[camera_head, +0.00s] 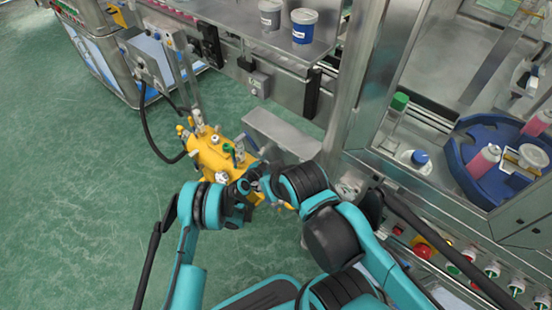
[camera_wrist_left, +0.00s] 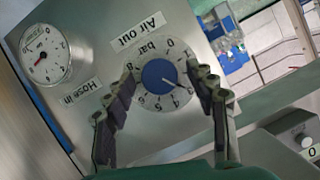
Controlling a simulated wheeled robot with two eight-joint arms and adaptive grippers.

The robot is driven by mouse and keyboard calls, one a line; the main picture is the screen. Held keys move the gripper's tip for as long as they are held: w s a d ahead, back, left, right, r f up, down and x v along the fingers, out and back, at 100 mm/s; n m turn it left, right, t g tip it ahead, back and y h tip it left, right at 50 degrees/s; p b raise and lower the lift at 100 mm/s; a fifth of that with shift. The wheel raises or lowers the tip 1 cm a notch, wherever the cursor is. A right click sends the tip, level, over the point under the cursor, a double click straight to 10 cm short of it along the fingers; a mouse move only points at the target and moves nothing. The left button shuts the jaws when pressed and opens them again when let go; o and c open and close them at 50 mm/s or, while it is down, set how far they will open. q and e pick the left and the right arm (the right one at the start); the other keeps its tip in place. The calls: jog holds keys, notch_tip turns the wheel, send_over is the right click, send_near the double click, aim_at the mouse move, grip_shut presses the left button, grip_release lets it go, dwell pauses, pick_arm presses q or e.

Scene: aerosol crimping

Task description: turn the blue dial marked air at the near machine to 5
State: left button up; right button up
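The blue dial (camera_wrist_left: 160,76) sits on a grey metal panel in the left wrist view, which shows the panel upside down. It has a white numbered scale ring marked bar, under the label "Air out" (camera_wrist_left: 138,30). Its white pointer line looks to be near 3. My left gripper (camera_wrist_left: 165,72) has one finger on each side of the dial. The fingers are apart, with visible gaps between them and the blue knob. In the head view my arms cross the middle; I cannot make out the dial or either gripper's fingertips there.
In the head view, a yellow machine (camera_head: 212,155) stands beyond my arms. A red button (camera_head: 422,249) and several knobs line the right-hand machine. Green floor at left is clear.

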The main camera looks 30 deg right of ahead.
pick_arm(q)
jog(key=c, duration=1.1)
jog(key=m+t, duration=0.1)
jog(key=m, duration=0.2)
jog(key=shift+s+d+t, duration=0.1)
jog(key=shift+t, duration=0.3)
jog(key=o, duration=1.2)
